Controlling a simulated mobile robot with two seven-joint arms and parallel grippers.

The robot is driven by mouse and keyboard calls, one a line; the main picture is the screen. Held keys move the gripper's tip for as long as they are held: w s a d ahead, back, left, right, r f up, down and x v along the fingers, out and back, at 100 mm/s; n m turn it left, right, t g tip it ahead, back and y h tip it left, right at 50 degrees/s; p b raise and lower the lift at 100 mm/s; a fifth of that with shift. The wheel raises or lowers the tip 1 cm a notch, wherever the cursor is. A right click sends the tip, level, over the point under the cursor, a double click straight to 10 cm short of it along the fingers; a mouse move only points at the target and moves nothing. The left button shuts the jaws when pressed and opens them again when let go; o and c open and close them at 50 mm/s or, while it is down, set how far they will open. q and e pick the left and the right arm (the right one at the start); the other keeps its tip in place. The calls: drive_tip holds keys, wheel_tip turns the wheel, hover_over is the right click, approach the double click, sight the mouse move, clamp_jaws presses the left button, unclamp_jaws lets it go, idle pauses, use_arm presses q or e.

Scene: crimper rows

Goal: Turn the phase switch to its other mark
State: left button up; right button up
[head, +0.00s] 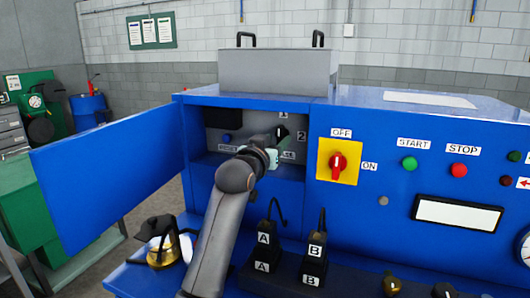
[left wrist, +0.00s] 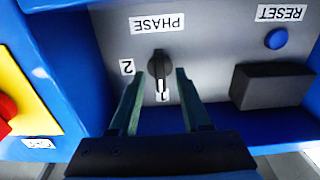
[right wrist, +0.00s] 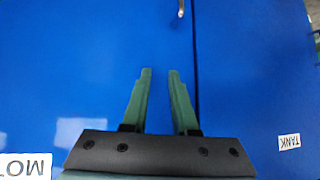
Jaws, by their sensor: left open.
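The phase switch is a black knob with a white pointer (left wrist: 159,68) on the grey panel inside the open blue compartment. In the left wrist view, which is upside down, the pointer is toward the mark 1 (left wrist: 162,97), and the mark 2 (left wrist: 127,67) is at the side. My left gripper (left wrist: 160,80) is open, with a finger on each side of the knob and no visible contact. The head view shows the left gripper (head: 272,150) in the compartment, partly covering the panel. My right gripper (right wrist: 160,73) is open and empty in front of a blue surface.
The compartment's blue door (head: 110,180) stands open at the left. A red switch on a yellow plate (head: 325,172) is right of the opening. A blue reset button (left wrist: 277,39) and a dark block (left wrist: 272,88) share the panel. Plugs marked A (head: 264,240) and B (head: 315,250) stand below.

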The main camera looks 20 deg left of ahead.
use_arm(q)
drive_tip(key=s+b, duration=0.2)
drive_tip(key=s, duration=0.9)
drive_tip(key=shift+s+a, duration=0.15)
drive_tip(key=shift+s, duration=0.1)
